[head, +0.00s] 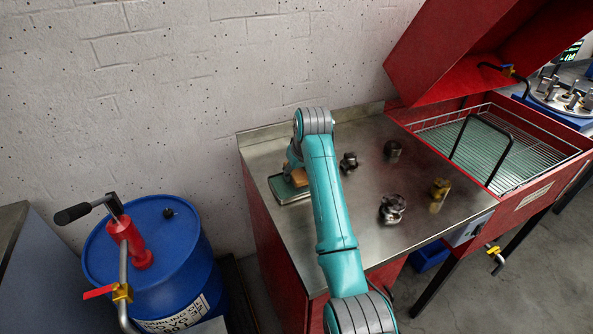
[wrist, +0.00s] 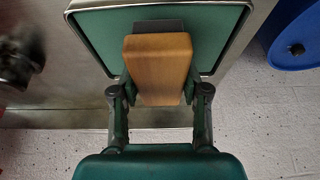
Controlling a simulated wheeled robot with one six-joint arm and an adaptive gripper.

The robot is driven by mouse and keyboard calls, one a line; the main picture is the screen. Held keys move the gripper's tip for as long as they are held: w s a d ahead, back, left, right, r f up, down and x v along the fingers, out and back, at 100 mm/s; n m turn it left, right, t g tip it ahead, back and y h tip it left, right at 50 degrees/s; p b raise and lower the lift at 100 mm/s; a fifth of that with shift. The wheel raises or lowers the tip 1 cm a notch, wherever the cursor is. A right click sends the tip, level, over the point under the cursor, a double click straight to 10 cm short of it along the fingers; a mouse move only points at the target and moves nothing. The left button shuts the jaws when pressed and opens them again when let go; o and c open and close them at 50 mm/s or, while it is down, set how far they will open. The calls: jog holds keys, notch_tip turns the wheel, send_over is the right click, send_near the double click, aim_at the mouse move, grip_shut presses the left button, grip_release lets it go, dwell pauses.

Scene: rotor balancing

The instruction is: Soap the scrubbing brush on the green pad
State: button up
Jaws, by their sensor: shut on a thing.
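The scrubbing brush has a wooden block (wrist: 158,65) and a dark end (wrist: 158,25) in the wrist view. My gripper (wrist: 159,90) is shut on the wooden block, one finger on each side. The brush is over the green pad (wrist: 95,35), which lies in a shallow metal-rimmed tray. Whether the brush touches the pad I cannot tell. In the head view the tray with the pad (head: 283,191) sits at the left edge of the steel bench top. A bit of the brush (head: 299,177) shows there beside my arm, which hides much of the gripper.
Several metal parts, one of them brass-coloured (head: 440,188), stand on the steel top (head: 345,205) right of my arm. A red washer with an open lid and wire basket (head: 500,145) adjoins on the right. A blue drum (head: 165,245) with a pump stands at left.

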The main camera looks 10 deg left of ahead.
jog(key=shift+f, duration=0.5)
dwell(1.4)
jog(key=shift+r, duration=3.5)
